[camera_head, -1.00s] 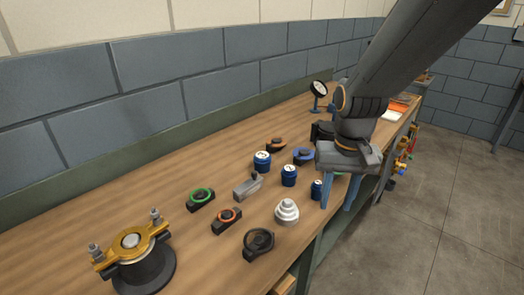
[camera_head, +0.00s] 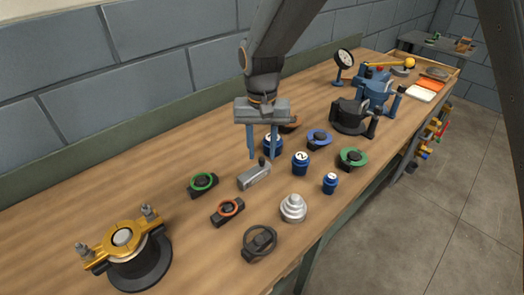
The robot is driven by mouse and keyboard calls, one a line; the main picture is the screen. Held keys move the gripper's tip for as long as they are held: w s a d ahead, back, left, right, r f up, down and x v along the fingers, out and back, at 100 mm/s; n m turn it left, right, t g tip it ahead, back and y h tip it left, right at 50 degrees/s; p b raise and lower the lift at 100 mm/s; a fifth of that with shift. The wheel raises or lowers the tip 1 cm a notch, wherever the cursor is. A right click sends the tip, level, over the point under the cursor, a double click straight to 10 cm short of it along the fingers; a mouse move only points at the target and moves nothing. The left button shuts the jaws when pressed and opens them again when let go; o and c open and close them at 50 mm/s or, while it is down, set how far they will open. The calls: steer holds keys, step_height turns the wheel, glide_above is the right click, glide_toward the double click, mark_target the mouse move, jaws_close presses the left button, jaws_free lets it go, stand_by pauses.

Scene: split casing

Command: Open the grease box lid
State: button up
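A small grey metal box (camera_head: 254,176), which looks like the grease box, lies on the wooden bench near the middle. A dark knob (camera_head: 262,161) stands up at its far right end. Its lid appears shut, though the seam is too small to make out. My gripper (camera_head: 263,154) points down just above and behind the box, its two blue fingers spread apart with nothing between them. The right finger partly covers a blue can behind it. I cannot tell whether a finger touches the knob.
Blue numbered cans (camera_head: 300,163) and a blue ring part (camera_head: 319,139) sit to the right. A silver stepped cone (camera_head: 293,207) stands near the front edge. A gold-clamped casing (camera_head: 130,250) is front left.

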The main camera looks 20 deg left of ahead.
steer(key=shift+f, duration=0.95)
steer(key=shift+c, duration=0.4)
jaws_close()
steer(key=shift+s+a+r, duration=0.1)
steer(key=shift+s, duration=0.05)
